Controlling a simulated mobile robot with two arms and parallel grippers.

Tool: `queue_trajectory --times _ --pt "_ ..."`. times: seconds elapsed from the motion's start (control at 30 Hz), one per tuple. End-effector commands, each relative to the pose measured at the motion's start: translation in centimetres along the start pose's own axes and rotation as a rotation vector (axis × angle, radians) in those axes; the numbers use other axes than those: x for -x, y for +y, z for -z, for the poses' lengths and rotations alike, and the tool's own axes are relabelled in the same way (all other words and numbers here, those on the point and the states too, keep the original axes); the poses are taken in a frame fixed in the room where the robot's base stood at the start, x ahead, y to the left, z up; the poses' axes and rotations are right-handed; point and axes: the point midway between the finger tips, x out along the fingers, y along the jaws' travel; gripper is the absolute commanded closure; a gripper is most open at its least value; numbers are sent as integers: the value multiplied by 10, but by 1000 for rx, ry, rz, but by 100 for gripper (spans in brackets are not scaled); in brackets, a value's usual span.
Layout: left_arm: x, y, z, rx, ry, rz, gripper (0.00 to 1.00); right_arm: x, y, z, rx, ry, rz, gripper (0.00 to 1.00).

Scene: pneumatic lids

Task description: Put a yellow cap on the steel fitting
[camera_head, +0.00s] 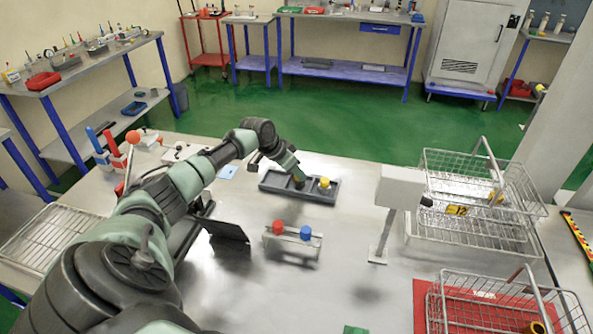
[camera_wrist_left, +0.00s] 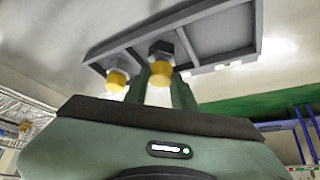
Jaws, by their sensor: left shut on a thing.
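A dark grey tray (camera_head: 270,181) with compartments lies on the steel table; it also shows in the left wrist view (camera_wrist_left: 215,35). One yellow cap (camera_head: 324,182) sits on a steel fitting in its right part; the pair shows at the left in the wrist view (camera_wrist_left: 116,82). My left gripper (camera_head: 298,180) is down at the tray's middle, left of that pair. In the wrist view its fingers (camera_wrist_left: 162,66) are shut about a second yellow cap (camera_wrist_left: 161,76). A steel hex fitting (camera_wrist_left: 161,49) lines up with this cap; whether it is fully seated is unclear. My right gripper is out of view.
A small rack (camera_head: 291,244) with a red cap (camera_head: 278,226) and a blue cap (camera_head: 305,232) stands in front of the tray. A grey box on a post (camera_head: 400,186) and wire baskets (camera_head: 470,235) stand to the right. Bare table lies between rack and post.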

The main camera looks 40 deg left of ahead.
Motion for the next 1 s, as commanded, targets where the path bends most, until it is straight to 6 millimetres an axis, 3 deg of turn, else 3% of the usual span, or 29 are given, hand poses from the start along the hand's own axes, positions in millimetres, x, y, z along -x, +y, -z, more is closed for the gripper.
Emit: queue_trajectory --times 0.97,1.0 --pt "-10 1 -7 0 -3 -1 100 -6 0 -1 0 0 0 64" --pt "-10 1 -7 0 -3 -1 69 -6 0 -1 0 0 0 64"
